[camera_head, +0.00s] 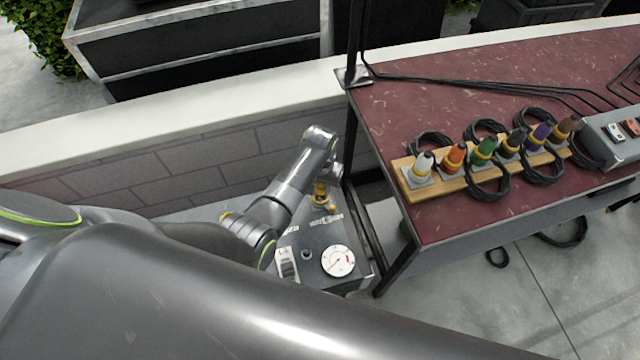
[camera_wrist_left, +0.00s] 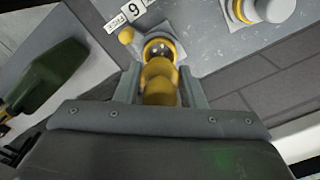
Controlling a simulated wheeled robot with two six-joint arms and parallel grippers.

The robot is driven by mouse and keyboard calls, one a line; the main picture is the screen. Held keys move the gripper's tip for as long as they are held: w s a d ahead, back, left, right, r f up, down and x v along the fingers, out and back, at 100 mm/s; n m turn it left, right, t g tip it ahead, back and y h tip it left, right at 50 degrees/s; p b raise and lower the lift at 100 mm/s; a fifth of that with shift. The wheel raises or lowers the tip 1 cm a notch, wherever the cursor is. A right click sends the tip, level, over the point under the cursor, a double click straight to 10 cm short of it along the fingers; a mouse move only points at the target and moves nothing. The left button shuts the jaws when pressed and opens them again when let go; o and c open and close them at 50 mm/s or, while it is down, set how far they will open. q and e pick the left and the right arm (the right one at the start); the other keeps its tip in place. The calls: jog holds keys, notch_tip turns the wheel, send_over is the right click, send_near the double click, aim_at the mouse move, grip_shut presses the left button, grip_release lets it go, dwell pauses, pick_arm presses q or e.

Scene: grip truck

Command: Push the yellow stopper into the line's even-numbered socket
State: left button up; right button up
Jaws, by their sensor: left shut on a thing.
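The yellow stopper (camera_wrist_left: 160,84) is between the fingers of my left gripper (camera_wrist_left: 163,90), which is shut on it. In the left wrist view, the stopper's far end overlaps a yellow-ringed socket (camera_wrist_left: 162,49) with dark holes in its face; I cannot tell if they touch. A second socket (camera_wrist_left: 262,9), with a pale grey round front, is at the upper right. In the head view, my left gripper (camera_head: 322,178) holds the stopper (camera_head: 320,189) above the grey panel box (camera_head: 312,240). My right gripper is not in view.
The panel box carries a round gauge (camera_head: 338,261) and a switch (camera_head: 287,265). To the right, a dark red table (camera_head: 470,225) bears a wooden rack (camera_head: 438,188) of coloured plugs with coiled cables. A low brick wall (camera_head: 190,165) runs behind my left arm.

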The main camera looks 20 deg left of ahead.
aim_at(320, 193)
pick_arm(q)
jog(key=shift+f, duration=0.15)
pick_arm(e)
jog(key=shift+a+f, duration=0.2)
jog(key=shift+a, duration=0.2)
pick_arm(q)
jog(key=shift+f, duration=0.5)
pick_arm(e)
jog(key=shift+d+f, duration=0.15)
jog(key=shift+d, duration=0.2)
pick_arm(q)
jog(key=shift+f, duration=0.25)
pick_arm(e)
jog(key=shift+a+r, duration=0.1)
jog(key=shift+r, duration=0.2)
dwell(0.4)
pick_arm(q)
jog(key=shift+f+b, duration=0.8)
jog(key=shift+f, duration=0.45)
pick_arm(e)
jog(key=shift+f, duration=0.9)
